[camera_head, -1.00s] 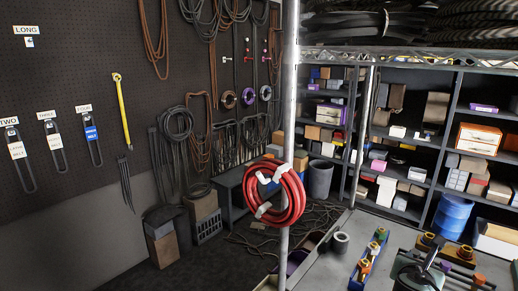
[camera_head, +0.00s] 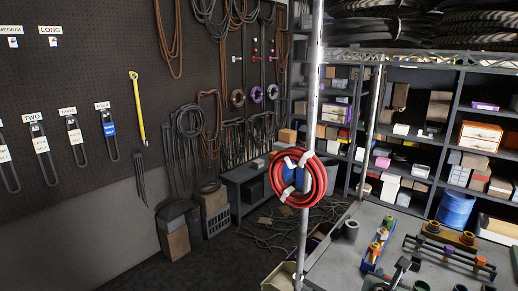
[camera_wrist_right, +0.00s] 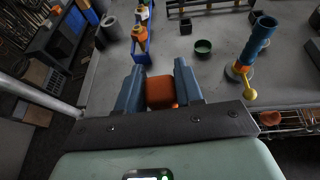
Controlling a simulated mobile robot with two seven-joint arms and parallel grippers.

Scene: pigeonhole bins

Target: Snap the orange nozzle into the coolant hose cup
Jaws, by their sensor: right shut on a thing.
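My right gripper (camera_wrist_right: 160,88) has its two blue fingers shut on an orange piece, the orange nozzle (camera_wrist_right: 160,94), in the right wrist view. The nozzle's far end is hard to make out. An upright blue hose (camera_wrist_right: 260,38) stands on an orange base to the right of the gripper, with a yellow ball-ended lever beside it. It is apart from the nozzle. In the head view my right gripper (camera_head: 403,267) shows small at the bottom edge, and I cannot make out the nozzle there. My left gripper is not in view.
A blue tray (camera_wrist_right: 139,48) with several orange fittings lies left of the hose. A green ring-shaped cup (camera_wrist_right: 203,47) and a dark square box (camera_wrist_right: 186,26) stand on the grey bench. A metal post (camera_head: 308,130) with a red hose coil (camera_head: 318,180) rises at the bench's left edge.

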